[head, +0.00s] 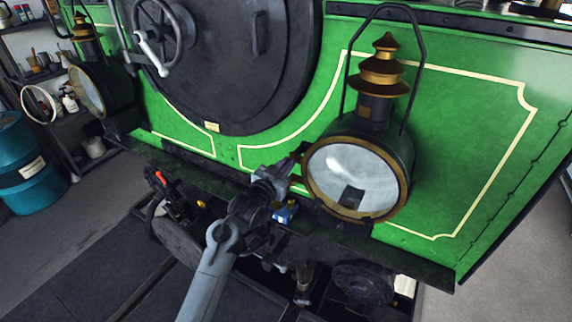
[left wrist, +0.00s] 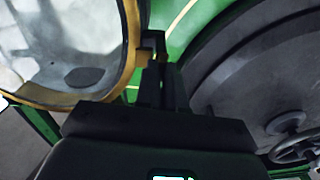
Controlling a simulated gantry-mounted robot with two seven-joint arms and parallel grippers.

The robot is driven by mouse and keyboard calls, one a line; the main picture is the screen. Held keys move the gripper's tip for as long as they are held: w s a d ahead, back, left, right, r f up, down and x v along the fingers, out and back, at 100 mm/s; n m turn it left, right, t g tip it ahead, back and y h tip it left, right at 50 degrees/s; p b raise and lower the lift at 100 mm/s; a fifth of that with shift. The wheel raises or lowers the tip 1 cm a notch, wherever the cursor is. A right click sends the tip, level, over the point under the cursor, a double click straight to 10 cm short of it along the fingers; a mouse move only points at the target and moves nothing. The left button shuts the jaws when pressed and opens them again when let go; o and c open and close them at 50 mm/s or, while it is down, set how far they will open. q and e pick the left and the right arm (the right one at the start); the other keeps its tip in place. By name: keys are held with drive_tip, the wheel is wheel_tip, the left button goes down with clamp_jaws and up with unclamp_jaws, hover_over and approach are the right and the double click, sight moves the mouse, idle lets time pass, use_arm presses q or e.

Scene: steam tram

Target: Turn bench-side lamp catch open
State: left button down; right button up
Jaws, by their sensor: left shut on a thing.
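A large lamp (head: 355,175) with a brass rim, pale glass and a brass-capped chimney stands on the right of the green front in the head view. Its rim also shows at the upper left of the left wrist view (left wrist: 133,45). A small dark catch (left wrist: 153,42) sits at the rim's edge, on the lamp's left side in the head view. My left gripper (head: 288,170) is at this side of the lamp, its fingers shut on the catch. The fingers (left wrist: 162,82) hide much of it. My right gripper is in neither view.
A second lamp (head: 88,92) stands at the far left, near shelves (head: 85,130) and a blue drum (head: 22,165). The round dark smokebox door (head: 225,75) with a handwheel (head: 165,32) lies between the lamps. A dark ledge (head: 400,245) runs below.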

use_arm(q)
drive_tip(key=shift+n, duration=0.6)
drive_tip(key=c, duration=1.2)
unclamp_jaws()
drive_tip(key=shift+c, duration=0.2)
drive_tip(key=b+v, duration=0.2)
drive_tip(key=v, duration=0.8)
drive_tip(key=shift+s+a, duration=0.25)
drive_tip(key=shift+s, duration=0.1)
